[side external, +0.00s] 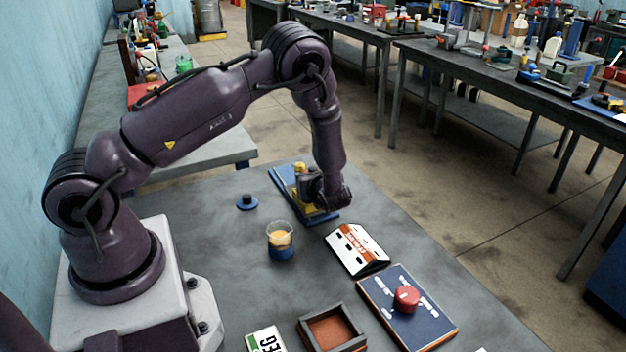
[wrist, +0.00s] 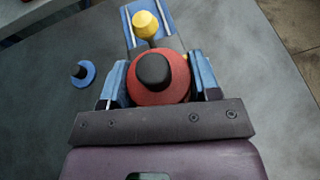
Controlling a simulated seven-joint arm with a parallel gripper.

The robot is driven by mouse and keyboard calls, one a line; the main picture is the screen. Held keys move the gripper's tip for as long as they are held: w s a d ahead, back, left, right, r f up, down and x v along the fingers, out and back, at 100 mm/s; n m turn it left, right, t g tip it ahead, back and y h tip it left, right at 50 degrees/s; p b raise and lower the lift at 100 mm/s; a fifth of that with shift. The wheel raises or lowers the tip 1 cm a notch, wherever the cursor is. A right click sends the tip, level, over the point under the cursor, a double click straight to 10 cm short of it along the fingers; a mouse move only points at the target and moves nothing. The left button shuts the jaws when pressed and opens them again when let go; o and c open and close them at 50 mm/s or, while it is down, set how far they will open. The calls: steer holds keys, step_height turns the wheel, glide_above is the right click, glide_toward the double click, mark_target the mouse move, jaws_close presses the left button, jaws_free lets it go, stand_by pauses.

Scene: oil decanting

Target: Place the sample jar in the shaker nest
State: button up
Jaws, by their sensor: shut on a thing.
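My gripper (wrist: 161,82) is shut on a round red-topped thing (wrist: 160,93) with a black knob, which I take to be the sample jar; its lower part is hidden. One blue finger is on each side of it. A long blue base (wrist: 129,28) with pale rails and a yellow knob (wrist: 146,25), likely the shaker, runs under and beyond it. In the side view my gripper (side external: 320,190) is low over the near end of this blue base (side external: 281,178). Whether the jar touches a nest there, I cannot tell.
A blue disc with a black knob (side external: 247,202) and a beaker of yellow liquid (side external: 280,237) stand left of the base.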

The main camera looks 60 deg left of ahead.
steer(key=shift+f, duration=0.15)
steer(key=o, duration=1)
steer(key=shift+o, duration=0.2)
steer(key=shift+r, duration=0.2)
steer(key=v, duration=1.2)
steer(key=s+d+r+n+t+h, duration=0.1)
steer(key=s+d+r+n+h, duration=0.2)
steer(key=s+r+n, duration=0.3)
steer(key=s+d+r+n+t+h, duration=0.1)
steer(key=s+r+n+h, duration=0.4)
steer(key=r, duration=0.5)
steer(key=s+d+r+n+t+h, duration=0.1)
steer(key=s+d+r+n+h, duration=0.3)
steer(key=s+r+n, duration=0.3)
steer(key=shift+d+r+n+h, duration=0.35)
steer(key=shift+r+n+h, duration=0.25)
steer(key=shift+n, duration=0.5)
